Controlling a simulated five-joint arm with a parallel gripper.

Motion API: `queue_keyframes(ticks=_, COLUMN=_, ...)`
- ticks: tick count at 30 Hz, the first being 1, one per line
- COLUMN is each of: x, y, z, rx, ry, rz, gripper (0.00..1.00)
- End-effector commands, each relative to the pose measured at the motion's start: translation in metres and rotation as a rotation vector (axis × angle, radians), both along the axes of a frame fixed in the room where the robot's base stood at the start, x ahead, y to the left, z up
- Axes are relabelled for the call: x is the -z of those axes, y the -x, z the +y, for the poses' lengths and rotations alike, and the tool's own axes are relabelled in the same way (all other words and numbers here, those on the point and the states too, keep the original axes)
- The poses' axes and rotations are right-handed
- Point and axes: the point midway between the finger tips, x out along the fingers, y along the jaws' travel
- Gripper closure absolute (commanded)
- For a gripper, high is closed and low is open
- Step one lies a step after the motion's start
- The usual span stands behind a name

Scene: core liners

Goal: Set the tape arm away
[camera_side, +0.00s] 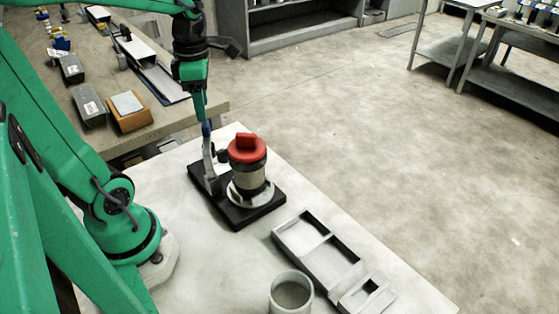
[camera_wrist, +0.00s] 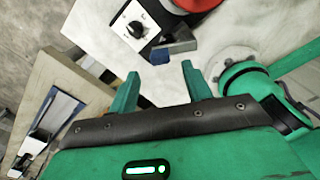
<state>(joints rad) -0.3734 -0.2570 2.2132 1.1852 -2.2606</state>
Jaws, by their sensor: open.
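The tape arm (camera_side: 208,152) is a pale upright lever with a dark blue tip. It rises from the left part of a black base (camera_side: 262,211) in the side view. Beside it on the base stands a beige cylinder with a red cap (camera_side: 247,150). My gripper (camera_side: 201,116) points down just above the blue tip; whether they touch is unclear. In the wrist view my gripper (camera_wrist: 161,78) is open, its green fingers apart with nothing between them. A blue-grey block (camera_wrist: 174,52), likely the arm's tip, lies just beyond the fingertips.
A grey divided tray (camera_side: 317,246) and a grey cup (camera_side: 290,292) stand on the pale table toward the front right. A brown bench (camera_side: 60,116) with grey boxes and a long rail is behind on the left. A dial (camera_wrist: 136,29) shows near the blue block.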

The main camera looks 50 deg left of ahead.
Motion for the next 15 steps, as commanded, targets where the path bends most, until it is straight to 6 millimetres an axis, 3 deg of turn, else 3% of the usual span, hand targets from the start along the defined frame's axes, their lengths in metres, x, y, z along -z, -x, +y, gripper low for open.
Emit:
queue_keyframes(ticks=6, x=-0.02, y=-0.001, z=0.0, rx=-0.001, ry=-0.001, rz=-0.003, gripper=0.51)
queue_keyframes(ticks=15, x=-0.023, y=0.0, z=0.0, rx=-0.001, ry=0.0, rz=0.0, gripper=0.51)
